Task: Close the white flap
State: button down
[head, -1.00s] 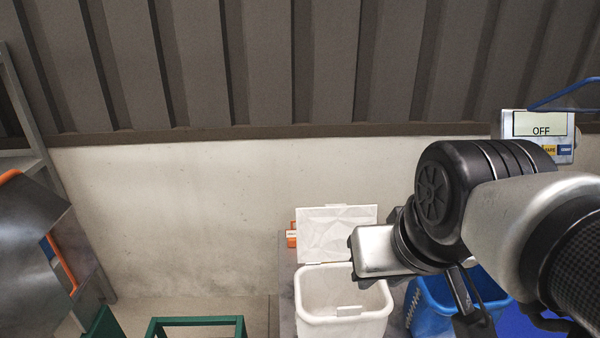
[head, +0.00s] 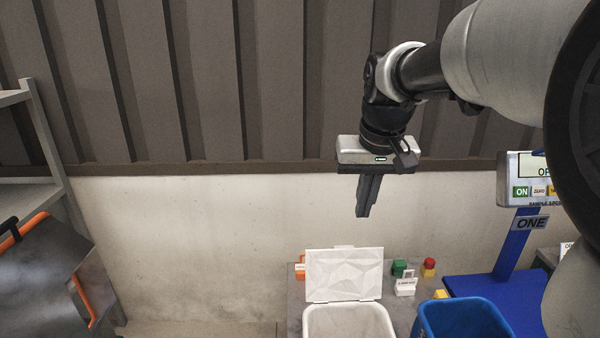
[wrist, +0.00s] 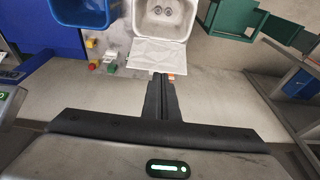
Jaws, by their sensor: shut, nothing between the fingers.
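The white flap (head: 344,273) is a faceted white lid standing open, upright, at the back edge of the white bin (head: 349,321). In the wrist view the flap (wrist: 157,55) lies along the near rim of the white bin (wrist: 192,32), and two round grey things show on the bin's floor. My gripper (head: 363,214) is shut and empty, pointing down, above the flap and a little to its right in the head view. In the wrist view my gripper's fingertips (wrist: 160,76) appear just below the flap's edge, with no clear contact.
A blue bin (head: 464,318) stands right of the white bin. A blue scale stand (head: 512,246) is at the right. A metal cabinet with orange handles (head: 50,285) is at the left.

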jog(key=w+f+g+p, duration=0.2)
jog(key=w+f+p, duration=0.3)
jog(key=w, duration=0.5)
jog(key=w+f+g+p, duration=0.1)
jog(key=w+f+p, duration=0.1)
jog(key=w+f, duration=0.6)
notch_tip(320, 180, down, 7)
jog(key=s+p, duration=0.1)
jog(key=s, duration=0.1)
jog(key=shift+f, duration=0.15)
